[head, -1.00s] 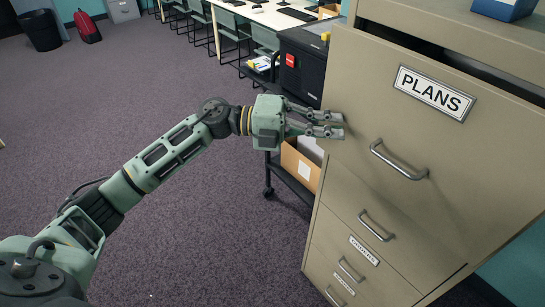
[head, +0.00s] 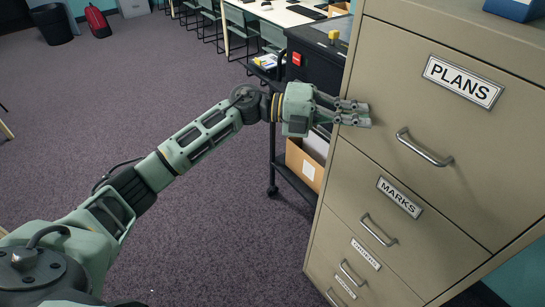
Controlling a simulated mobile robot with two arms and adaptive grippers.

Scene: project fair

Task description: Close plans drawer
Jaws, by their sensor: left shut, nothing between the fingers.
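The plans drawer (head: 477,125) is the top drawer of a tall beige filing cabinet (head: 440,38) at the right. It carries a PLANS label and a curved metal handle (head: 424,148). Its front looks flush with the cabinet, and no gap shows above it. My left gripper (head: 362,114) is shut and empty. Its fingertips are at the left edge of the drawer front, left of the handle, seemingly touching it. My right gripper is not in view.
A dark cart (head: 274,165) holding a black machine (head: 314,66) and a cardboard box (head: 301,162) stands left of the cabinet. A blue box (head: 514,8) sits on top.

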